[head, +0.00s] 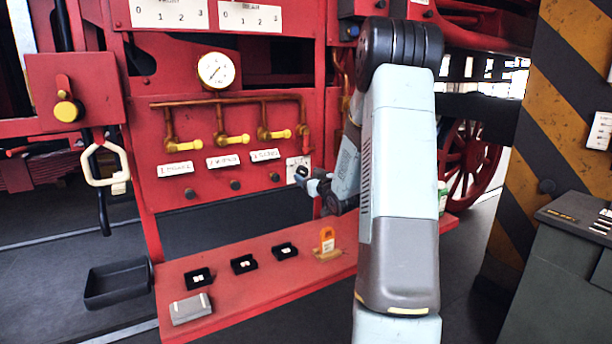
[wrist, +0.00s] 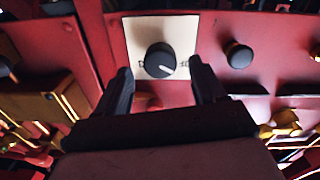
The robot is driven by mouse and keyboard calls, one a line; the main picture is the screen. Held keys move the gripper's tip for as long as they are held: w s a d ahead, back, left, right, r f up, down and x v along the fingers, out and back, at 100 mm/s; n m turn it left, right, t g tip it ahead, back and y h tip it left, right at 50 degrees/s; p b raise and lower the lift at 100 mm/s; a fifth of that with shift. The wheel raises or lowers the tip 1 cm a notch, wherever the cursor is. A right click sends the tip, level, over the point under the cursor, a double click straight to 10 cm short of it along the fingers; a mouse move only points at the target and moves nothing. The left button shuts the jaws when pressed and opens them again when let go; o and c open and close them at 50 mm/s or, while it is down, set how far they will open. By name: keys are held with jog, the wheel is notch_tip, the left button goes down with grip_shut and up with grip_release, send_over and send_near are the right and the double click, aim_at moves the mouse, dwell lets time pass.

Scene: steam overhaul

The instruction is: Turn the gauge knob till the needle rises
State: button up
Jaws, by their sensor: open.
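The gauge knob (wrist: 160,60) is round and black with a white pointer line, on a pale plate with partly hidden markings. In the wrist view its pointer slants to the lower right. My gripper (wrist: 160,67) is open, one finger on each side of the knob; I cannot tell whether either touches it. In the head view my gripper (head: 303,176) is at the pale plate (head: 293,162) at the panel's right and hides most of the knob. The round white gauge (head: 215,70) is above the pipes, its thin needle lying diagonally; its exact reading is too small to tell.
Copper pipes with yellow valve handles (head: 233,139) and several dark knobs (head: 235,185) are left of my gripper. A striped pillar (head: 560,100) stands right.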

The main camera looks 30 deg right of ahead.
aim_at(301, 171)
jog(key=shift+w, duration=1.35)
jog(key=c, duration=1)
jog(key=shift+c, duration=0.3)
